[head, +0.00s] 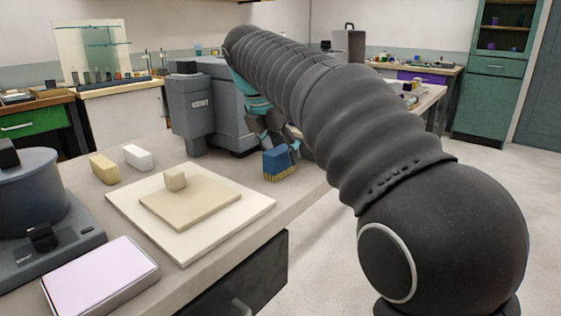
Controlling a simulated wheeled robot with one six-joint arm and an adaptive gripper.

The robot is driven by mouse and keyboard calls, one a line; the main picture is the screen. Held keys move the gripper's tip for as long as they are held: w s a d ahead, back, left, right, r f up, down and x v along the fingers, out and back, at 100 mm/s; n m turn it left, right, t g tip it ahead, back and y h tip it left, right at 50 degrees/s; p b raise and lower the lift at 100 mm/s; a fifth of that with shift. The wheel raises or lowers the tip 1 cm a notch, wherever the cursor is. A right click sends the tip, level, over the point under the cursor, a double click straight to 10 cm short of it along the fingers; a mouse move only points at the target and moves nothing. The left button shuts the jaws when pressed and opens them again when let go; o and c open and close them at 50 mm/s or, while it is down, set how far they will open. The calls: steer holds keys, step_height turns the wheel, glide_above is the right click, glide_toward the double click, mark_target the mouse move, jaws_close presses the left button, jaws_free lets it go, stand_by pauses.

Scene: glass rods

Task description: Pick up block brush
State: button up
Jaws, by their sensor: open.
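The block brush (276,163) has a blue body and yellowish bristles facing down. It stands at the right edge of the bench (230,226). My gripper (277,144), dark grey and teal, is open at the brush, with its fingers close to the top and right side. I cannot tell whether they touch it. My black arm hides part of the gripper.
A grey machine (219,104) stands close behind and left of the brush. A cream board (186,208) with a small beige block (175,180) lies to the left. Yellow (104,169) and white (138,157) blocks sit farther left. Floor (480,165) is clear at right.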

steer(key=shift+x, duration=1.35)
steer(key=shift+d, duration=0.1)
steer(key=shift+c, duration=0.2)
jaws_close()
steer(key=shift+r, duration=0.55)
steer(key=r, duration=0.2)
steer(key=d+r, duration=0.1)
steer(key=shift+w+r, duration=0.25)
steer(key=shift+r, duration=0.15)
steer(key=w+d+r, duration=0.1)
steer(key=d+r, duration=0.1)
steer(key=d, duration=0.1)
steer(key=w+d+r, duration=0.1)
steer(key=d+r, duration=0.1)
steer(key=d, duration=0.1)
steer(key=w+d+r, duration=0.2)
steer(key=d, duration=0.1)
steer(key=shift+d, duration=0.4)
